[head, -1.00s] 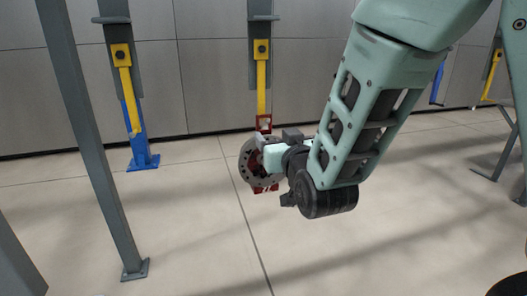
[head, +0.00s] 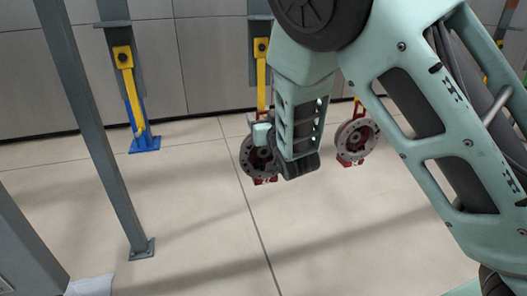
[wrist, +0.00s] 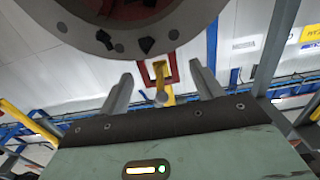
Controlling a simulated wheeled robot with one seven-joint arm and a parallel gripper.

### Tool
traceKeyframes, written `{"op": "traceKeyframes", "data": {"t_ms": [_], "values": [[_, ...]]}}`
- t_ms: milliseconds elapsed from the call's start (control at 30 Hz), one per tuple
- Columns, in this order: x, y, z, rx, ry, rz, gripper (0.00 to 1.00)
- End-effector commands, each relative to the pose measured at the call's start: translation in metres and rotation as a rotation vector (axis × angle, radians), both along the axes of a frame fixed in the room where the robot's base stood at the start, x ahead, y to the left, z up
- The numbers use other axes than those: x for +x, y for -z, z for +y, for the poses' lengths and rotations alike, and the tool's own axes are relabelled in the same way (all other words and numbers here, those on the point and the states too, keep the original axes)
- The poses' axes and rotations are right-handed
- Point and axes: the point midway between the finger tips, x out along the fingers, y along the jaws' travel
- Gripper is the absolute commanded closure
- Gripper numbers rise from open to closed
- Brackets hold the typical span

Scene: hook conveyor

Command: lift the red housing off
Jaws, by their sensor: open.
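A red housing with a round grey flange (head: 257,158) hangs from a yellow hook (head: 261,80) left of my arm. My arm hides part of it. In the wrist view its flange (wrist: 135,22) fills the top, and its red rectangular loop (wrist: 172,68) sits around the yellow hook end (wrist: 160,80). My gripper (wrist: 162,84) is open, with one finger on either side of the loop in the picture; I cannot tell whether they touch it. In the head view my gripper (head: 262,133) is at the housing's upper part, mostly hidden by my wrist.
A second red housing with a grey flange (head: 357,140) hangs to the right, behind my arm. A blue part (head: 143,135) hangs on a yellow hook at left. A grey post (head: 100,135) stands at left. The floor (head: 200,235) in front is clear.

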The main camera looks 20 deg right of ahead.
Motion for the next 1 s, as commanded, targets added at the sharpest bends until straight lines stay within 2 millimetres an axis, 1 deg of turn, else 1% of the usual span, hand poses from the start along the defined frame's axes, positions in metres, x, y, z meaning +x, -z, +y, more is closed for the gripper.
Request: {"op": "traceKeyframes", "data": {"t_ms": [33, 133, 233, 400, 433, 467, 500, 567, 600, 633, 667, 767, 800, 1000], "values": [[0.007, -0.002, 0.0, -0.001, 0.0, 0.0, 0.35], [0.016, -0.001, 0.0, -0.001, 0.0, 0.001, 0.35], [0.02, 0.0, 0.0, 0.0, 0.0, 0.0, 0.35], [0.02, 0.0, 0.0, 0.001, 0.0, 0.0, 0.35], [0.02, 0.0, 0.0, 0.001, 0.0, 0.0, 0.4], [0.02, 0.0, 0.0, 0.001, 0.0, 0.0, 0.48], [0.02, 0.0, 0.0, 0.001, 0.0, 0.0, 0.6], [0.019, 0.0, 0.0, 0.001, 0.0, 0.0, 0.76], [0.019, 0.0, 0.0, 0.001, 0.0, 0.0, 0.87], [0.019, 0.0, 0.0, 0.001, 0.0, 0.0, 0.96], [0.019, 0.0, 0.0, 0.001, 0.0, 0.0, 1.0], [0.019, 0.0, 0.0, 0.001, 0.0, 0.001, 1.0], [0.02, -0.004, 0.0, 0.003, 0.0, -0.009, 1.0], [0.02, -0.004, 0.0, 0.003, 0.0, -0.009, 1.0]]}}
